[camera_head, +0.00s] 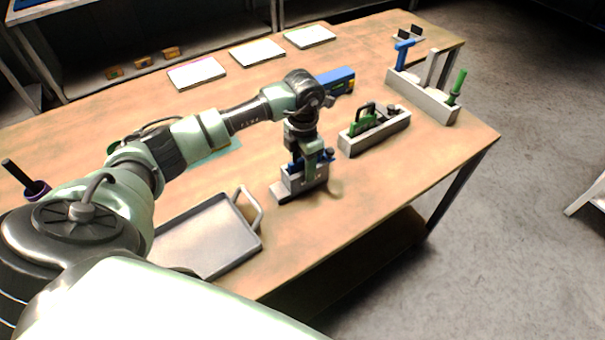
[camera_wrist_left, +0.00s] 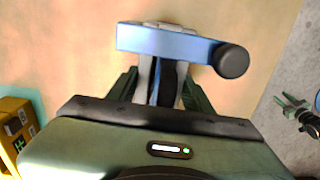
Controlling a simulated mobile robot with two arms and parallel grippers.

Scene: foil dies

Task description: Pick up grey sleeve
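A light grey upright piece (camera_head: 431,68), which may be the grey sleeve, stands in a long grey rack (camera_head: 408,88) at the back right, between a blue and a green piece. My left gripper (camera_head: 307,172) points down at a small grey fixture (camera_head: 291,184) with a blue part, near the table's front edge. In the left wrist view its green fingers (camera_wrist_left: 160,92) stand apart, with grey uprights between them below a blue bar (camera_wrist_left: 172,42) with a dark knob. I cannot tell whether the fingers touch anything. My right gripper is not in view.
A grey tray (camera_head: 205,240) with a handle lies left of the fixture. A grey holder (camera_head: 375,135) with a green-handled tool stands to the right. A blue and yellow device (camera_head: 337,80) lies behind my arm. Several flat panels (camera_head: 257,52) lie along the back edge.

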